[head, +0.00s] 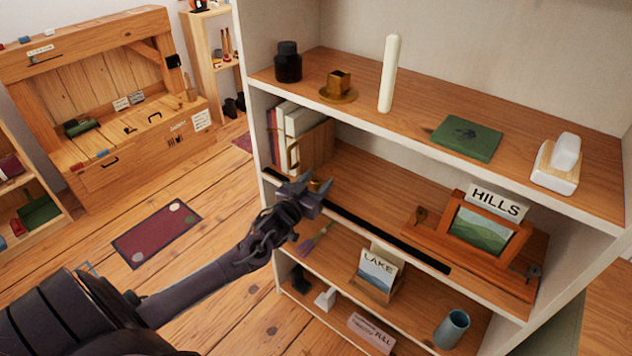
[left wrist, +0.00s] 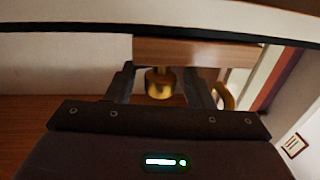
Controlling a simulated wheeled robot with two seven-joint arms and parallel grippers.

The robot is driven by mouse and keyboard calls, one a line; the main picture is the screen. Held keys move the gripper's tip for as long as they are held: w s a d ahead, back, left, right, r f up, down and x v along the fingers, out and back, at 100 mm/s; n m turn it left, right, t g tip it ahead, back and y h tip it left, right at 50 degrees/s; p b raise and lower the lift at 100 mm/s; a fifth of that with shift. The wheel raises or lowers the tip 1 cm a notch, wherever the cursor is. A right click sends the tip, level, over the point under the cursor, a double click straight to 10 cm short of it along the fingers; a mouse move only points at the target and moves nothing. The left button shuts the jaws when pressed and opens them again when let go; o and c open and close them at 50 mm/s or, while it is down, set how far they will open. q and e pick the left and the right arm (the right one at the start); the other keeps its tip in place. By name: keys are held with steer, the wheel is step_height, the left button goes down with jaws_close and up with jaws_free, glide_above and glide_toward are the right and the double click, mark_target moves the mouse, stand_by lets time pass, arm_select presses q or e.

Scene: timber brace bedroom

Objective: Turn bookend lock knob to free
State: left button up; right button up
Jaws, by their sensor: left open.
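The wooden bookend (head: 318,146) stands on the middle shelf against several books (head: 296,120). A brass handle (head: 294,154) is on its side. The small brass lock knob (head: 315,184) is low at its front, partly hidden by my left gripper (head: 314,190). In the left wrist view the knob (left wrist: 160,84) sits between the two open fingers (left wrist: 160,90), with a gap on each side. The bookend's wood (left wrist: 190,50) and the brass handle (left wrist: 226,97) show behind. I cannot tell which setting the knob is at. My right gripper is not in view.
A black strip (head: 390,238) runs along the middle shelf's front edge. The upper shelf board (head: 430,108) lies above the gripper. A HILLS picture stand (head: 480,232) is to the right; a LAKE card holder (head: 376,275) is below. The mid-shelf between is mostly clear.

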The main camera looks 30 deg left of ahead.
arm_select(q)
steer(key=c, duration=1)
steer(key=shift+n+y+p, duration=0.4)
steer(key=shift+n+y, duration=0.4)
steer(key=shift+y, duration=0.3)
steer(key=shift+n+g+y, duration=0.4)
steer(key=shift+n+y, duration=0.3)
steer(key=shift+y, duration=0.5)
steer(key=o, duration=1)
